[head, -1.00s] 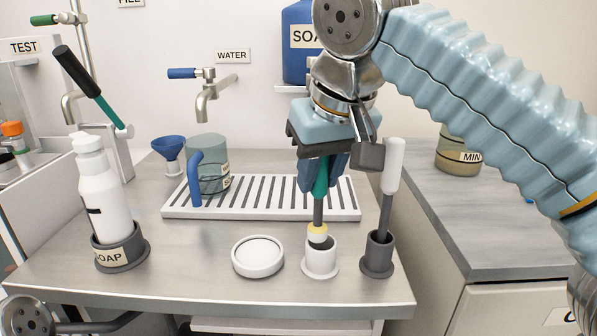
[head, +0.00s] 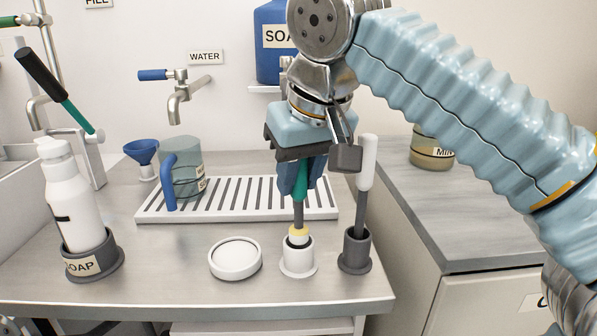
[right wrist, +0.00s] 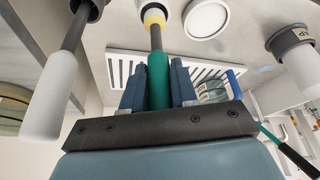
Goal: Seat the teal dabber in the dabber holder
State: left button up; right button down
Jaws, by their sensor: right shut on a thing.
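The teal dabber (head: 300,190) is upright, with a teal handle, grey shaft, yellow band and white tip. My right gripper (head: 300,186) is shut on its handle; the right wrist view shows the teal handle (right wrist: 158,80) between the two blue fingers. The dabber holder (head: 298,261) is a white flanged cup on the counter. The white tip is at the holder's mouth, partly inside, with the yellow band above the rim. How deep the tip sits is hidden. My left gripper is not in view.
A dark holder (head: 354,255) with a white-handled tool (head: 367,165) stands close on the right. A round white dish (head: 235,260) is on the left. Behind lies a slotted drain tray (head: 250,204) with a blue-handled jug (head: 180,168). A soap bottle (head: 75,205) stands at far left.

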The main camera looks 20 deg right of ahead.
aim_at(301, 195)
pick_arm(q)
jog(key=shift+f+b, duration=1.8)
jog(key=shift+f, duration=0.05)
pick_arm(e)
jog(key=shift+f, duration=2.35)
jog(key=c, duration=0.8)
grip_release()
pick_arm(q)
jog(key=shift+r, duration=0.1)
pick_arm(e)
jog(key=shift+s+r, duration=0.1)
jog(key=shift+r, duration=0.3)
pick_arm(q)
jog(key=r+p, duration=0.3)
jog(key=p, duration=0.1)
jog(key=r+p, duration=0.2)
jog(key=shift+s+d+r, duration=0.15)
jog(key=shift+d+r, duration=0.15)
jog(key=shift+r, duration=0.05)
pick_arm(e)
jog(key=v, duration=1.3)
jog(key=shift+r, duration=0.1)
